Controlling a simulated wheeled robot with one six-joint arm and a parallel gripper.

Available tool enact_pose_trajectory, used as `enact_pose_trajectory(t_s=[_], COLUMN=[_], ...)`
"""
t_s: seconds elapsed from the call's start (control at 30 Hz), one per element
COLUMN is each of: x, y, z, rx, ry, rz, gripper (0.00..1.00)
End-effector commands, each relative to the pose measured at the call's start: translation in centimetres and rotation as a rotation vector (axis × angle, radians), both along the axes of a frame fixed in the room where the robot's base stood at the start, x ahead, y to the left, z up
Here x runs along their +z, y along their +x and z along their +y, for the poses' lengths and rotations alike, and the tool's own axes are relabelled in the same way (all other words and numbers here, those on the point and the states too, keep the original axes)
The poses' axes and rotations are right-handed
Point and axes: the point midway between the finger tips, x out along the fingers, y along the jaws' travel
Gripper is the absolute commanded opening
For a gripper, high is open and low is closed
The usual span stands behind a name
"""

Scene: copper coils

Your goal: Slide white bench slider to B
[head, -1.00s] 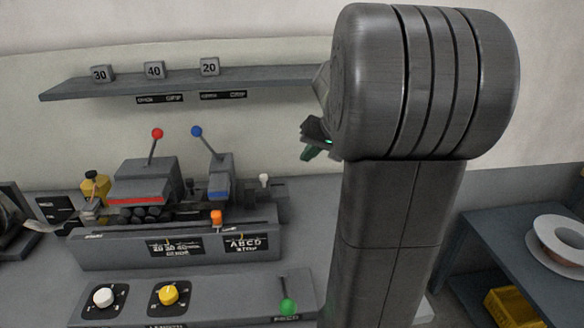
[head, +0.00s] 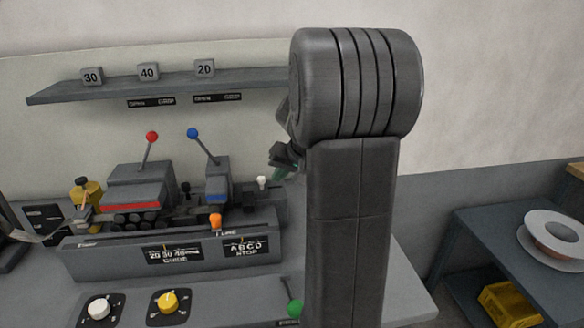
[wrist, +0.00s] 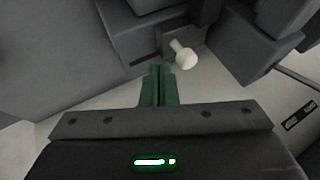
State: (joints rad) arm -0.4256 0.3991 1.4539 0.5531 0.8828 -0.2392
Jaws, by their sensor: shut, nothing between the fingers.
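The white bench slider shows as a small white knob (head: 262,181) at the right end of the grey bench machine. In the wrist view the white knob (wrist: 183,54) stands on a short stem, just beyond and right of the fingertips. My gripper (wrist: 159,70) has its green fingers together with nothing between them, apart from the knob as far as I can see. In the head view my gripper (head: 279,172) is beside the knob, partly hidden by my arm. The ABCD stop label (head: 246,247) is on the machine's front, left of and below the knob.
An orange slider (head: 216,221) sits on the front rail. Red (head: 152,136) and blue (head: 193,133) levers rise behind it. A shelf (head: 190,80) with numbered blocks is above. White (head: 98,309) and yellow (head: 169,301) dials and a green-knobbed lever (head: 295,308) are in front.

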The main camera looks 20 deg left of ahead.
Motion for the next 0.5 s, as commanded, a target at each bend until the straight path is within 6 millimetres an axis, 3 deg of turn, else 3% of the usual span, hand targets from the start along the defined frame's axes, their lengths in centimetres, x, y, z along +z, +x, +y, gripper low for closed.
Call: enact_pose_trajectory(t_s=[0.2, 0.5], x=[-0.1, -0.13], y=[-0.43, -0.43], z=[1.29, 1.34], rx=[0.0, -0.001], ry=[-0.002, -0.001], rz=[0.001, 0.0], gripper=[0.0, 0.0])
